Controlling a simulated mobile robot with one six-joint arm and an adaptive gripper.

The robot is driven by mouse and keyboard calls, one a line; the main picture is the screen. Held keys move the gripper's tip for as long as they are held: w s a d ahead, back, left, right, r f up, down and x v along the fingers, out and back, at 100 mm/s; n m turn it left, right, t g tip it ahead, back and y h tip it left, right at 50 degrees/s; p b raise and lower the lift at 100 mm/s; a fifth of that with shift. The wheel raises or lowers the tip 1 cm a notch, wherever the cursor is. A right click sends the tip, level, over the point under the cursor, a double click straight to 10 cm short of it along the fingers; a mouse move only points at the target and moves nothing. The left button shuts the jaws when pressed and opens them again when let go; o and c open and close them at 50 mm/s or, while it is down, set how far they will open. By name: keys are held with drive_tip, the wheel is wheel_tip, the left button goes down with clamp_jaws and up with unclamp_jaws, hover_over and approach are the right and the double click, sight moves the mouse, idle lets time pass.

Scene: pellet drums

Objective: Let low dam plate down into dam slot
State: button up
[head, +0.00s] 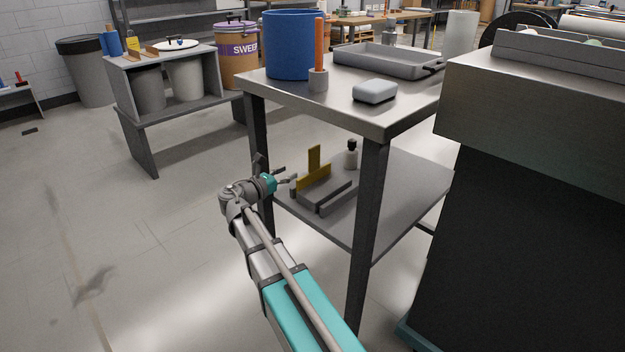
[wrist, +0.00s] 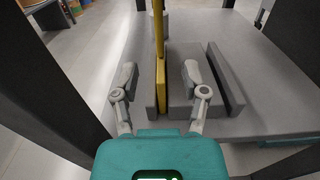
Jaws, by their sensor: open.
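A yellow plate (head: 314,177) with a tall upright tab stands on edge at the grey slotted block (head: 338,191) on the table's lower shelf. In the wrist view the yellow plate (wrist: 161,82) shows nearly edge-on, upright, between grey walls of the block (wrist: 182,92). How deep its lower edge sits is hidden. A dark, empty gap runs to its right, between the block's middle part and right wall. My gripper (wrist: 159,74) is open, its fingers apart on either side of the plate, without visible contact. In the head view my gripper (head: 284,178) is at the shelf's left edge.
A small dark-capped bottle (head: 351,156) stands behind the block on the lower shelf (head: 400,190). Dark table legs (head: 367,235) flank the shelf opening. Above, the tabletop holds a blue drum (head: 291,45), a grey tray (head: 385,62) and a pale box (head: 375,91). The shelf's right side is clear.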

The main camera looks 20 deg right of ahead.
approach(320, 155)
drive_tip(key=shift+w+f+x, duration=0.1)
drive_tip(key=shift+f+x, duration=0.05)
drive_tip(key=shift+x, duration=1)
drive_tip(key=shift+w+f+x, duration=0.1)
drive_tip(key=shift+f+x, duration=0.05)
drive_tip(key=shift+x, duration=1)
drive_tip(key=shift+w, duration=0.1)
drive_tip(key=shift+x, duration=2.5)
drive_tip(key=shift+r, duration=0.15)
drive_tip(key=shift+c, duration=0.3)
clamp_jaws()
